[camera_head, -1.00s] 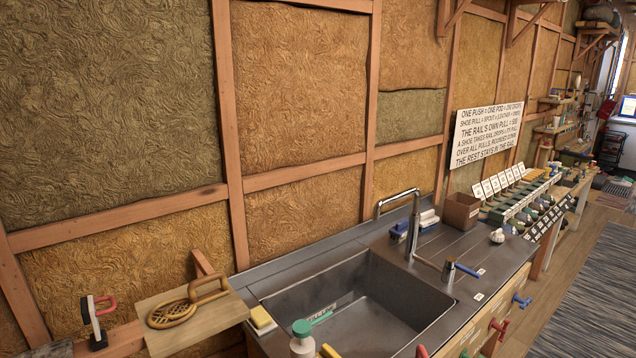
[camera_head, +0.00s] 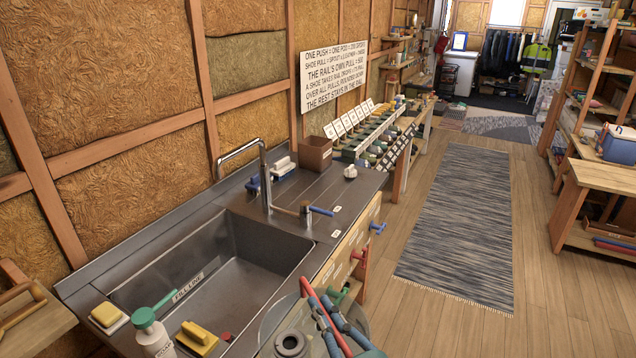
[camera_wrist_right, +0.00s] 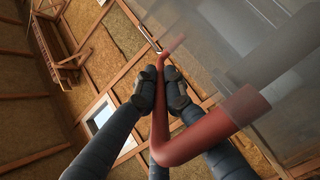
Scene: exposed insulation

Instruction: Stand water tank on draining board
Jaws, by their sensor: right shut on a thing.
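The water tank (camera_head: 270,322) is a translucent grey vessel with a red handle, low in the head view in front of the sink cabinet. My right gripper (camera_head: 325,307) is shut on the red handle. In the right wrist view, the handle (camera_wrist_right: 160,115) passes between the two dark fingertips (camera_wrist_right: 161,88), and the clear tank wall (camera_wrist_right: 285,105) fills the right side. The tank's lower part is hidden. The draining board (camera_head: 325,190) is the dark grey grooved surface beyond the sink, apart from the tank. My left gripper is out of view.
The sink (camera_head: 235,270) and tall tap (camera_head: 264,180) stand before the board. A brown box (camera_head: 315,153), blue-and-white item (camera_head: 283,166) and white knob-like item (camera_head: 350,171) sit along its back and far edge. Its middle is clear. Coloured handles (camera_head: 360,262) stick out in front. Open floor lies right.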

